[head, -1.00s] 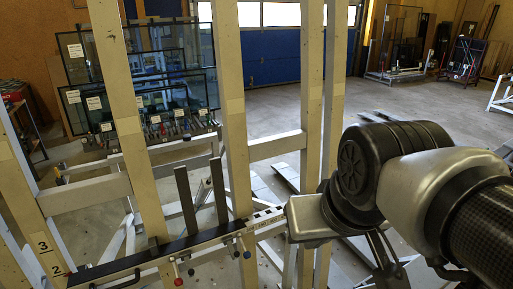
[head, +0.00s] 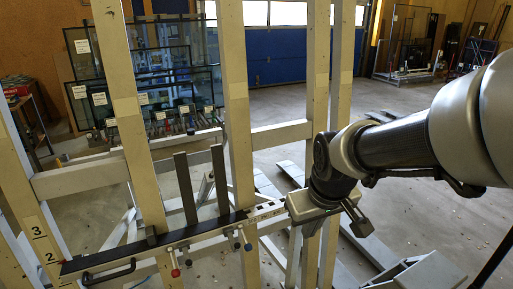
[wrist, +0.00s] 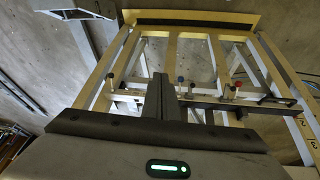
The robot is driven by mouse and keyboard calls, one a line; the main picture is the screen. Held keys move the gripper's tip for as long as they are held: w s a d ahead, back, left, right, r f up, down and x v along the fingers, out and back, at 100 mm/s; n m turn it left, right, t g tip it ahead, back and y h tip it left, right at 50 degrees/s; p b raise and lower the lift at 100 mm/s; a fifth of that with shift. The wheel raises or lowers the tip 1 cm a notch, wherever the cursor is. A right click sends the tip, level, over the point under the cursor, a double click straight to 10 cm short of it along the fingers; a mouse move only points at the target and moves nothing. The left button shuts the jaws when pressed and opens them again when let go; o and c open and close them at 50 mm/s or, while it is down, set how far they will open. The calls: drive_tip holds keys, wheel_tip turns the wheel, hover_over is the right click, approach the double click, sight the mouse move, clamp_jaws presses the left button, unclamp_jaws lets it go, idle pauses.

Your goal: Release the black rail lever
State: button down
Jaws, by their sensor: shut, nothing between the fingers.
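The long black rail (head: 150,244) with a pale side crosses the front of the cream frame in the head view. I cannot tell which one is the black rail lever. My gripper (head: 362,225) is right of the rail's right end, apart from the levers. In the wrist view my gripper's fingers (wrist: 161,92) are shut and empty, and the knobs (wrist: 179,80) show beyond them.
Upright cream posts (head: 240,130) and two dark uprights (head: 186,188) rise around the rail. A black handle (head: 110,273) is at the rail's left end. Glass panes (head: 145,85) stand behind. Open floor (head: 400,130) lies at the back right.

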drive_tip(key=w+d+f+n+h+b, duration=0.35)
drive_tip(key=w+f, duration=0.25)
drive_tip(key=f, duration=0.6)
drive_tip(key=w+d+f+n+h+b, duration=0.25)
drive_tip(key=w+f+b, duration=0.3)
drive_tip(key=f, duration=0.65)
drive_tip(key=w+a+n+t+h+b, duration=0.1)
drive_tip(key=w+n+t+b, duration=0.1)
drive_tip(key=w+n, duration=0.2)
drive_tip(key=w+a+f+n+t+b, duration=0.1)
drive_tip(key=w+n+t+b, duration=0.1)
drive_tip(key=w+n, duration=0.3)
drive_tip(key=w+t, duration=0.1)
drive_tip(key=w, duration=0.1)
drive_tip(key=shift+w+a+n+h, duration=0.3)
drive_tip(key=shift+a+h, duration=0.05)
drive_tip(key=shift+h, duration=0.05)
drive_tip(key=w+d+f+b, duration=0.3)
drive_tip(key=w+d, duration=0.3)
drive_tip(key=d, duration=0.3)
drive_tip(key=shift+w+d, duration=0.15)
